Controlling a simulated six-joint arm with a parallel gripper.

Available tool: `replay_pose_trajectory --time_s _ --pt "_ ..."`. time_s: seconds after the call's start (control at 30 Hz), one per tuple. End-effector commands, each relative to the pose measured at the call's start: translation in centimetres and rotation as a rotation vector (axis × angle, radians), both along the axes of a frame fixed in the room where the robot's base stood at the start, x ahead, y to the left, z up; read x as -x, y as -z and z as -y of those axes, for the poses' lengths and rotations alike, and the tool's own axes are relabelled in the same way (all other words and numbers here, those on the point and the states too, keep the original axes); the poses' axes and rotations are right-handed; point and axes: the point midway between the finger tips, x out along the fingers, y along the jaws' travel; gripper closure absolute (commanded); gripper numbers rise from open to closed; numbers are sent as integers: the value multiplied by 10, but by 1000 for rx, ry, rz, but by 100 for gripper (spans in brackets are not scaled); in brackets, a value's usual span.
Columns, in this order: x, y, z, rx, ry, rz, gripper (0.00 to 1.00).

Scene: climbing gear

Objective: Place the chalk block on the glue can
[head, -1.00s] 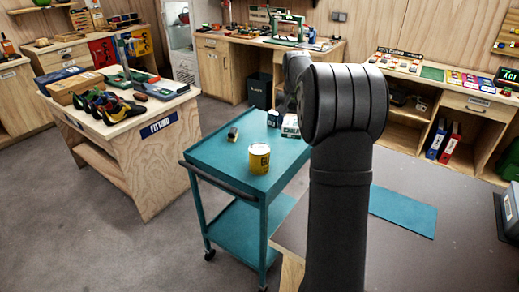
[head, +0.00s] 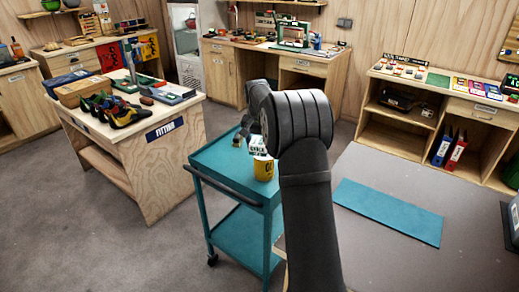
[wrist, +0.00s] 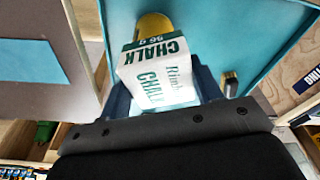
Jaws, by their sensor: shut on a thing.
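The chalk block (head: 257,147) is a white box with green lettering. It fills the middle of the wrist view (wrist: 156,80), held between the blue-grey fingers of my gripper (wrist: 162,90). The yellow glue can (head: 264,170) stands near the front corner of the teal trolley. In the head view the block appears directly over the can and hides its top. In the wrist view the can (wrist: 153,27) shows partly behind the block. I cannot tell whether the two touch. My arm hides most of the gripper in the head view.
A small dark and tan brush-like item (head: 237,140) stands on the teal trolley (head: 215,160), left of the can. The fitting table (head: 160,150) with shoes stands to the left. A teal mat (head: 388,210) lies on the grey surface at right.

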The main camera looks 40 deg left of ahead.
Motion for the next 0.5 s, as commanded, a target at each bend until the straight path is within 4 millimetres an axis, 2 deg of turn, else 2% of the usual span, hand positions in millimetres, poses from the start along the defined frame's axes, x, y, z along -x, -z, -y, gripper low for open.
replay_pose_trajectory --time_s 0.1,0.17,0.5 --pt "0 20 1 3 0 -3 64" --pt "0 25 1 0 0 -1 64" --pt "0 28 1 0 0 -1 64"
